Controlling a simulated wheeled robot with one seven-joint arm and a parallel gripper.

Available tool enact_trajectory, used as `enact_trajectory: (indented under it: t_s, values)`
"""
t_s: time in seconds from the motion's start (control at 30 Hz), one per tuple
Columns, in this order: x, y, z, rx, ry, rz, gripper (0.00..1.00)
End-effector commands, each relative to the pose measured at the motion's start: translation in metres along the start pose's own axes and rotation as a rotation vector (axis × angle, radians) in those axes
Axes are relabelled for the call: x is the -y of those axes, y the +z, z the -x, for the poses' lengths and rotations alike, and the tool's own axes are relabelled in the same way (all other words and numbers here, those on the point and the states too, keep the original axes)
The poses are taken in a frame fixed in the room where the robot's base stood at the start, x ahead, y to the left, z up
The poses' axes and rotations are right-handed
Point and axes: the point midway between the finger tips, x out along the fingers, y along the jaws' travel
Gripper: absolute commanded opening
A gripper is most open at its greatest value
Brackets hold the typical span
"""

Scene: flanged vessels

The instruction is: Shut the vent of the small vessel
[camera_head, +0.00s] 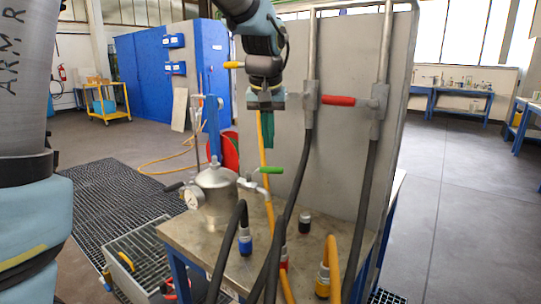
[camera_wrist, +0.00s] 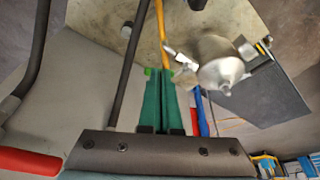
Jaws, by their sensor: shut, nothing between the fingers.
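The small vessel (camera_head: 216,200) is a silver lidded pot on the metal-topped table, with a round gauge (camera_head: 193,197) on its left. A green-handled valve (camera_head: 270,170) sits on a pipe at its right, and a black lever (camera_head: 175,187) shows at its left. I cannot tell for certain which one is the vent. The vessel also shows in the wrist view (camera_wrist: 220,65), with a silver side fitting (camera_wrist: 180,59) close to my fingertips.
A slatted crate (camera_head: 145,262) stands at left.

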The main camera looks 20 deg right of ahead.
Motion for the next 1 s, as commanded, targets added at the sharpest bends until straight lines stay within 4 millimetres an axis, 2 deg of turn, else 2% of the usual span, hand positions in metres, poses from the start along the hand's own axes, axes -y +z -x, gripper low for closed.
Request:
enact_trajectory:
  t_s: [0.17, 0.5, 0.7, 1.0]
  values:
    - [0.001, 0.001, -0.027, 0.008, -0.004, -0.002, 0.00]
    - [0.002, 0.001, -0.096, 0.008, -0.005, -0.003, 0.00]
    - [0.001, -0.025, -0.107, 0.005, -0.004, -0.003, 0.00]
    - [0.001, -0.035, -0.115, 0.003, -0.004, -0.004, 0.00]
